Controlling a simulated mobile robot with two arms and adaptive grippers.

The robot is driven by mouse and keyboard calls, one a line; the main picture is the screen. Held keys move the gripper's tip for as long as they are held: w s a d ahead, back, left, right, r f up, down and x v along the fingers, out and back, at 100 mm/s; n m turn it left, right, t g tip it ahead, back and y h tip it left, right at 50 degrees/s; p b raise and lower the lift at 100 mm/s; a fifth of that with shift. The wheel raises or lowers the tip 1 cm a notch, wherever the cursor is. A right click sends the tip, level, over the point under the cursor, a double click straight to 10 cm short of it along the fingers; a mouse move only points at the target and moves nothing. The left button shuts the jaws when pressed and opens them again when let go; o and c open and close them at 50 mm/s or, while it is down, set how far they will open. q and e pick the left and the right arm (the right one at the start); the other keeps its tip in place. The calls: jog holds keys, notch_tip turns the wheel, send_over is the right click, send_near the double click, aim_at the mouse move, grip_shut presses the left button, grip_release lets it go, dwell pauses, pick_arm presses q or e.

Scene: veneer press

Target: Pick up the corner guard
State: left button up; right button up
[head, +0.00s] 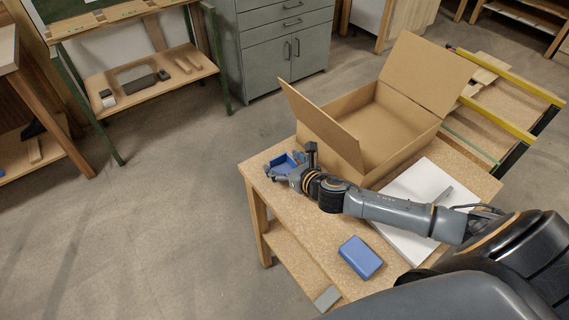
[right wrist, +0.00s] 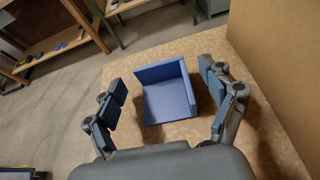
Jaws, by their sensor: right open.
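The corner guard (head: 282,164) is a blue piece with a flat base and two upright walls meeting at a corner. It lies near the far left corner of the wooden table. In the right wrist view the corner guard (right wrist: 168,101) sits between the two fingers of my right gripper (right wrist: 163,82), with gaps on both sides. My right gripper (head: 284,167) is open and empty in the head view, its fingers partly hidden by its own wrist. My left gripper is not in view.
An open cardboard box (head: 345,150) stands right behind the corner guard; its side rises at the right of the wrist view (right wrist: 285,60). A blue block (head: 360,257) and a white panel (head: 405,243) lie on the tabletop (head: 310,236). Floor is clear to the left.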

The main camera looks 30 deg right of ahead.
jog(key=c, duration=0.9)
